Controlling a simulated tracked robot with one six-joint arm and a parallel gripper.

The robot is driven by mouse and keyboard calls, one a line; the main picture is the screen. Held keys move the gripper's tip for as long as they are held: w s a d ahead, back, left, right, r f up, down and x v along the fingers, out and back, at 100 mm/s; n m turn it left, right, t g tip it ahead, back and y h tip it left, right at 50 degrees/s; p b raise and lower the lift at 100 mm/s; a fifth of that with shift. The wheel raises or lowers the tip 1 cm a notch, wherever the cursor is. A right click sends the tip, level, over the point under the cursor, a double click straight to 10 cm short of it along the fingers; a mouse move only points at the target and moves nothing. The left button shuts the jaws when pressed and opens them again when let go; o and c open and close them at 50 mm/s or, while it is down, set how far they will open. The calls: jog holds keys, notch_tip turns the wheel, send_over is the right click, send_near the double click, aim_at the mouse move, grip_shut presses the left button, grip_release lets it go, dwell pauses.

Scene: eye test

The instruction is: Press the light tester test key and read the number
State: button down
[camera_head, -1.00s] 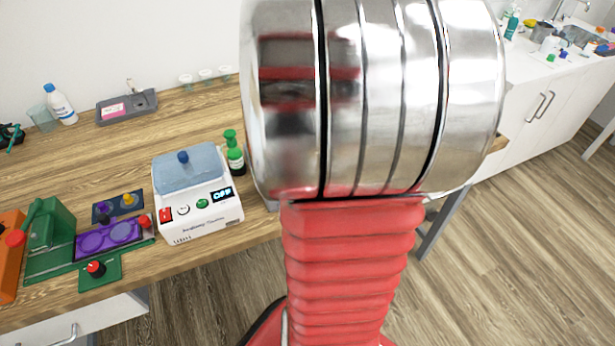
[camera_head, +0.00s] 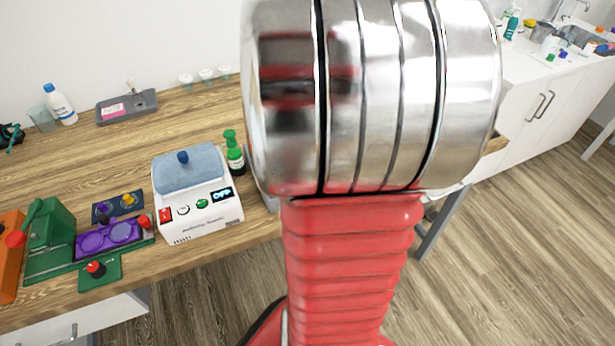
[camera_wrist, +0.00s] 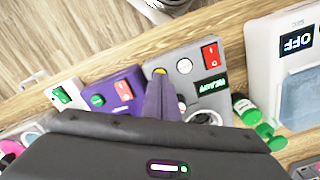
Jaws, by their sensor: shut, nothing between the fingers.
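In the wrist view a grey box (camera_wrist: 204,82), which looks like the light tester, stands on the bench. It has a red switch (camera_wrist: 210,56), a white round button (camera_wrist: 184,66), a yellow key (camera_wrist: 160,71) and a dark display (camera_wrist: 209,87) with green letters that seem to read READY, upside down. My gripper (camera_wrist: 161,78) is shut and empty, its tips over the box at the yellow key. I cannot tell whether they touch it. In the head view my arm hides the gripper and most of the box.
A purple box (camera_wrist: 112,92) stands close left of the grey box. The bench's front edge is near.

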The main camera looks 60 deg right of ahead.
jog(key=shift+f, duration=0.4)
dwell(0.3)
jog(key=shift+r, duration=0.1)
notch_tip(320, 180, up, 8)
dwell(1.3)
dwell(0.5)
